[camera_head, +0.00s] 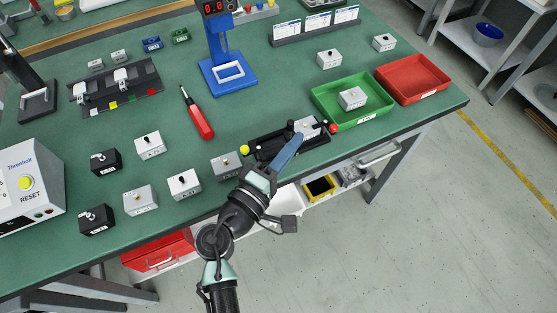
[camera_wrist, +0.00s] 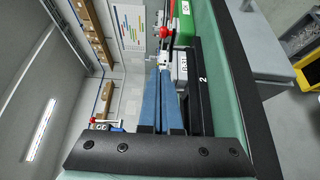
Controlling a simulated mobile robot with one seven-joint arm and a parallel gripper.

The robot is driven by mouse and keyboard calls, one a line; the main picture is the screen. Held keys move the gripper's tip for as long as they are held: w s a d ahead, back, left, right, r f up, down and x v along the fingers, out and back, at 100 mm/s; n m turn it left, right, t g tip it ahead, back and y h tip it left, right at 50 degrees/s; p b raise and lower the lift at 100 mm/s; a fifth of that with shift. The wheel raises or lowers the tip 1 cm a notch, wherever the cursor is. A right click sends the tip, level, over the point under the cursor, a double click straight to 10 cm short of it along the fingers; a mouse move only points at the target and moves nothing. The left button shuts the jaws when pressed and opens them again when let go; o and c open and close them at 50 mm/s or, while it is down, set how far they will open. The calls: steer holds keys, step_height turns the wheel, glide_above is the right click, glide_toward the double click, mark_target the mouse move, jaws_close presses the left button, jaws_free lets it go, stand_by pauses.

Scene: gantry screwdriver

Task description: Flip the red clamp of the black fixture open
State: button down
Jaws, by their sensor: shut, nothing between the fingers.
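The black fixture (camera_head: 262,146) lies near the bench's front edge, in front of the green tray. It has a yellow knob (camera_head: 245,150) at its left end and the red clamp's knob (camera_head: 332,128) at its right end. A grey box (camera_head: 307,126) sits in the fixture. The wrist view shows the red knob (camera_wrist: 165,32) beyond my fingertips, the fixture's side marked 2 (camera_wrist: 203,80) and the grey box (camera_wrist: 182,68). My gripper (camera_head: 298,138) has its blue fingers together and empty, over the fixture; they also show in the wrist view (camera_wrist: 162,72). I cannot tell whether they touch the clamp.
The green tray (camera_head: 372,114) holds a grey box (camera_head: 352,97), with the red tray (camera_head: 437,88) to its right. A red screwdriver (camera_head: 198,117) and the blue stand (camera_head: 228,85) are behind left. Several small switch boxes (camera_head: 184,185) stand at the left.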

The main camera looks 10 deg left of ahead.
mark_target(326, 127)
steer(key=shift+w+d, duration=0.5)
steer(key=shift+d, duration=0.25)
steer(key=shift+w+d, duration=0.5)
steer(key=shift+d, duration=0.25)
steer(key=shift+w+d, duration=0.5)
steer(key=shift+d, duration=0.25)
